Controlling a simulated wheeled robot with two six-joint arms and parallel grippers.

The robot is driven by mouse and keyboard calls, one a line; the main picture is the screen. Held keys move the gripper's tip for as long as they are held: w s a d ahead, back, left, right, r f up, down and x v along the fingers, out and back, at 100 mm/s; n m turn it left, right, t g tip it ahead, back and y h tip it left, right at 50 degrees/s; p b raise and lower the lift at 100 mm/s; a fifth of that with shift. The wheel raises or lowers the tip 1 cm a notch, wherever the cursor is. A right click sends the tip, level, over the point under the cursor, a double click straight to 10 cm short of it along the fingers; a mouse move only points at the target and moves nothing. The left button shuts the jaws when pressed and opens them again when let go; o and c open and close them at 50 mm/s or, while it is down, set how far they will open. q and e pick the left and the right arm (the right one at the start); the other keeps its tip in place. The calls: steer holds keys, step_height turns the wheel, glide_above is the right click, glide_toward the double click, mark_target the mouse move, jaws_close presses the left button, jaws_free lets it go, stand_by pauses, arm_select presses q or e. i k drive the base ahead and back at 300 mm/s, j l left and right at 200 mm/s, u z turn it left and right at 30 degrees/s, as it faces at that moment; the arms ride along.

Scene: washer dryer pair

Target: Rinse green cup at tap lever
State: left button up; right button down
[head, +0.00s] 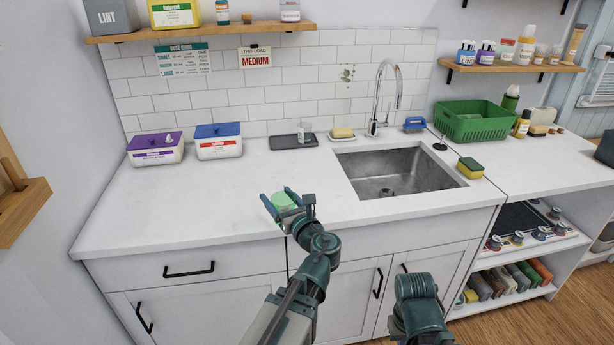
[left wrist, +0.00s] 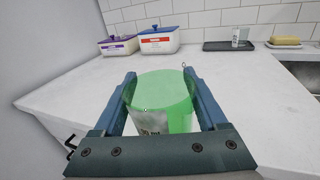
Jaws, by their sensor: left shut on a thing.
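The translucent green cup (head: 283,201) is between the fingers of my left gripper (head: 279,204), near the counter's front edge, left of the sink. In the left wrist view my left gripper (left wrist: 162,103) is shut on the green cup (left wrist: 162,100), with one finger on each side; a pale printed patch shows low on the cup. The chrome tap (head: 390,95) has a tall curved spout and stands behind the steel sink (head: 390,172). Its lever is too small to make out clearly. Part of my right arm shows at the lower right; its gripper is not seen.
A dark tray (head: 293,141) and a yellow sponge or soap on a dish (head: 342,135) lie behind the sink's left side. A green basket (head: 474,121) and a yellow-green sponge (head: 470,168) are to the right. Two lidded boxes stand at the back left. The counter's front left is clear.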

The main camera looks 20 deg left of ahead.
mark_target(386, 123)
steer(key=i+l, duration=0.4)
steer(key=l, duration=0.15)
steer(key=i+l, duration=0.4)
steer(key=l, duration=0.15)
steer(key=i+l, duration=0.45)
steer(key=l, duration=0.15)
